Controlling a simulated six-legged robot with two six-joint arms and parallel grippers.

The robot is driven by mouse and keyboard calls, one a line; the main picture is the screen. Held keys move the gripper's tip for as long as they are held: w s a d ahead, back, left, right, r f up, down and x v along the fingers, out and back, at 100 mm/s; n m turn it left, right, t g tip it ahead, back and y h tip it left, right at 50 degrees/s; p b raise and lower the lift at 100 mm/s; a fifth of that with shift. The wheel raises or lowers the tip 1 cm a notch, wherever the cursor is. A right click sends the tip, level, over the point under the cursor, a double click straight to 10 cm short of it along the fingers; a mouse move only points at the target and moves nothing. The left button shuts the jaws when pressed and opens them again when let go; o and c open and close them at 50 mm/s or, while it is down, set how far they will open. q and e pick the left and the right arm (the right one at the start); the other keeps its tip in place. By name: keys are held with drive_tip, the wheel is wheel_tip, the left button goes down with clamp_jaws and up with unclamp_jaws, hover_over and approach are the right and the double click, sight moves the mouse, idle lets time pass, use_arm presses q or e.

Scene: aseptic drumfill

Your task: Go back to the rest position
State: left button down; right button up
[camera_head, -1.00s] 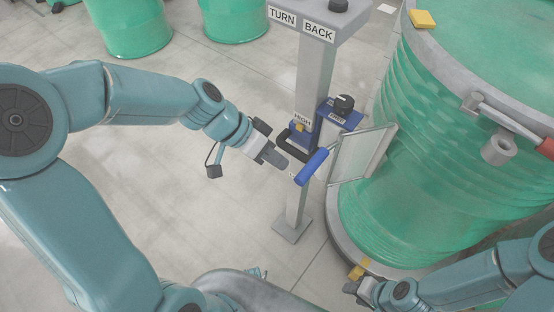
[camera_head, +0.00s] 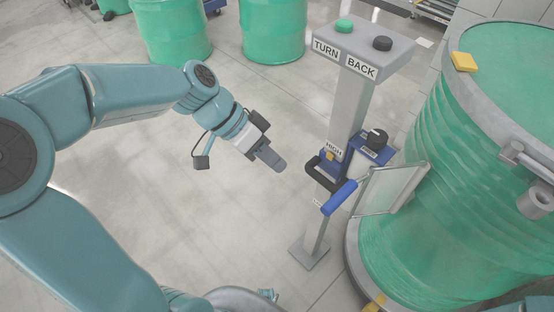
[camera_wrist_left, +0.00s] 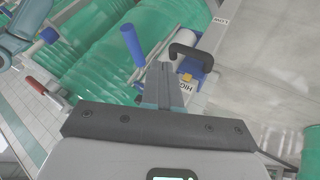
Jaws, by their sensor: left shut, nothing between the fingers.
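My left gripper (camera_head: 270,158) is in the middle of the head view, over open floor, left of the control post (camera_head: 349,112). Its fingers are shut with nothing between them, and it touches nothing. In the left wrist view the closed fingers (camera_wrist_left: 165,84) point toward the blue handle (camera_wrist_left: 133,45) and the black handle (camera_wrist_left: 191,58), apart from both. In the head view the blue handle (camera_head: 339,197) of the clear panel (camera_head: 390,189) and the blue box with a black knob (camera_head: 372,148) are right of the gripper. My right gripper does not show in the head view now.
The post carries a head with TURN and BACK labels, a green button (camera_head: 344,26) and a black button (camera_head: 382,43). A large green drum (camera_head: 440,190) fills the right, with a yellow block (camera_head: 463,61) on its rim. More green drums (camera_head: 172,32) stand behind. Floor left of the post is clear.

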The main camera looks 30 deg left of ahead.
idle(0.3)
use_arm(q)
drive_tip(key=s+d+f+n+g+y+p, duration=0.1)
drive_tip(key=d+f+n+p, duration=0.15)
drive_tip(key=f, duration=0.55)
drive_tip(key=d+f+n+g+y+p, duration=0.1)
drive_tip(key=d+f+n+y+p, duration=0.15)
drive_tip(key=f, duration=0.65)
drive_tip(key=s+d+f+n+p, duration=0.1)
drive_tip(key=s+d+f+p, duration=0.2)
drive_tip(key=s+d+f, duration=0.3)
drive_tip(key=s+f, duration=0.2)
drive_tip(key=s, duration=0.1)
drive_tip(key=shift+f+n+g+p, duration=0.2)
drive_tip(key=shift+n+g+p, duration=0.2)
